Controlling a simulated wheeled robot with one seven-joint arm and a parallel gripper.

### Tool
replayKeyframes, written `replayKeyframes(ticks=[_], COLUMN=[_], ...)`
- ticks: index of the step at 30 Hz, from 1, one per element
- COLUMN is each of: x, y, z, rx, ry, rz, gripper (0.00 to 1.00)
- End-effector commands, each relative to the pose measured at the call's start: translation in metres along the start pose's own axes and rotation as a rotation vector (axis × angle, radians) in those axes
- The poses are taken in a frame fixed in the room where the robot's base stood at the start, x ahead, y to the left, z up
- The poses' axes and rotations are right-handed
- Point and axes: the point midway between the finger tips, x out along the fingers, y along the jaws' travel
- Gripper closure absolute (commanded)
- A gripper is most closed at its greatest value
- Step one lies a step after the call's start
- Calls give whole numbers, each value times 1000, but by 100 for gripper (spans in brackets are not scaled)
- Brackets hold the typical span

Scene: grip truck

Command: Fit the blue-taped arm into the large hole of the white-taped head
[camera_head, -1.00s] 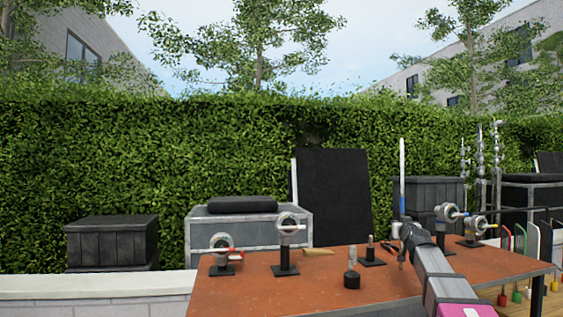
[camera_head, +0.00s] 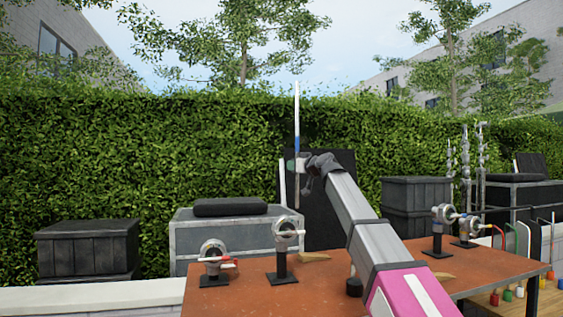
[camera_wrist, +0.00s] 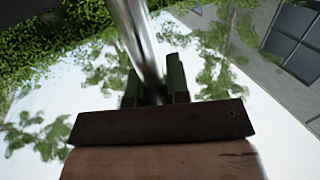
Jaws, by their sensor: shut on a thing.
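My gripper (camera_head: 299,165) is shut on the blue-taped arm (camera_head: 297,112), a thin upright silver rod with a blue band, held high above the table. In the wrist view the shiny rod (camera_wrist: 138,40) passes between the fingers of my gripper (camera_wrist: 158,88). The head on the taller left stand (camera_head: 287,228) is a pale ring with a whitish piece at its right; it seems to be the white-taped head. It stands on the table, below and slightly left of my gripper, well apart from the rod. Its hole sizes are too small to tell.
Another ring head with a red piece (camera_head: 213,251) stands left on the orange-brown table (camera_head: 235,292). Two more heads, one bluish (camera_head: 445,213) and one yellowish (camera_head: 468,224), stand at the right. A tan wedge (camera_head: 314,257) lies behind my arm.

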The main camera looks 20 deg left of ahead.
Motion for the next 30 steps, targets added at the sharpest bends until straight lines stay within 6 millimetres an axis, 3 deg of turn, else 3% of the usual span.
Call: replayKeyframes(ticks=[3,9,30], x=[8,10,10], y=[-17,-27,-26], z=[-16,-22,20], rx=[1,1,1], ry=[1,0,-1], rz=[-47,-74,-71], gripper=[100,100,100])
